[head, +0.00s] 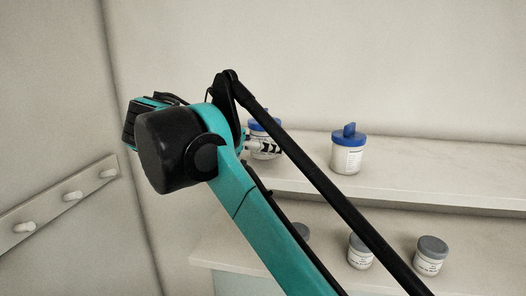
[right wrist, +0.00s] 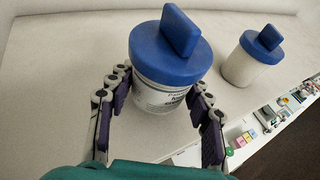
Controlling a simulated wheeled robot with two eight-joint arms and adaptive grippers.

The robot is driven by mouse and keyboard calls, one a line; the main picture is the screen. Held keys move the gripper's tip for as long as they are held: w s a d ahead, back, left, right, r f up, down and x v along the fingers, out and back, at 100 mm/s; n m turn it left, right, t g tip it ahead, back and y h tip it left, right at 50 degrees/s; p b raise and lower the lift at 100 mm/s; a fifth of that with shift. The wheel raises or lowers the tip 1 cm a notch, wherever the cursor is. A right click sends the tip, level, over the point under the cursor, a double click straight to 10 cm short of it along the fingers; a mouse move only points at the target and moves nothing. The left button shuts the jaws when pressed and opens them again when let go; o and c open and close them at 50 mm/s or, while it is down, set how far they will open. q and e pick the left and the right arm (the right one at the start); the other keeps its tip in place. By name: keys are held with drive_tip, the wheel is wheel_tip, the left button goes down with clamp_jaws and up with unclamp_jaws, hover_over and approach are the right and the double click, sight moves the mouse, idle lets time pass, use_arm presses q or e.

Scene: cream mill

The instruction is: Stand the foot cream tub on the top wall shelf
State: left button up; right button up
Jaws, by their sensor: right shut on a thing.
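A white tub with a blue lid (right wrist: 166,75) is held between the two fingers of my right gripper (right wrist: 165,115) in the right wrist view. Its label is partly visible, but I cannot read it for certain. In the head view this tub (head: 265,124) shows behind my right gripper (head: 262,145), upright at the left end of the top shelf (head: 420,175). I cannot tell whether its base touches the shelf. My right arm hides part of it. My left gripper is not in view.
A second blue-lidded tub (head: 347,155) stands to the right on the top shelf; it also shows in the right wrist view (right wrist: 251,58). Grey-lidded jars (head: 430,256) stand on the lower shelf (head: 215,250). A peg rail (head: 72,196) is on the left wall. The top shelf's right part is clear.

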drive_tip(key=shift+s+f, duration=0.2)
drive_tip(key=shift+f, duration=0.35)
drive_tip(key=shift+w+f, duration=0.15)
drive_tip(key=shift+f, duration=0.1)
drive_tip(key=shift+w+f, duration=0.15)
drive_tip(key=shift+w, duration=0.3)
drive_tip(key=shift+s+f, duration=0.1)
drive_tip(key=shift+s, duration=0.05)
drive_tip(key=o, duration=1.4)
drive_tip(key=shift+s, duration=0.25)
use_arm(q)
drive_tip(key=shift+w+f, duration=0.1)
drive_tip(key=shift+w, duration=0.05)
use_arm(e)
drive_tip(key=shift+w, duration=0.2)
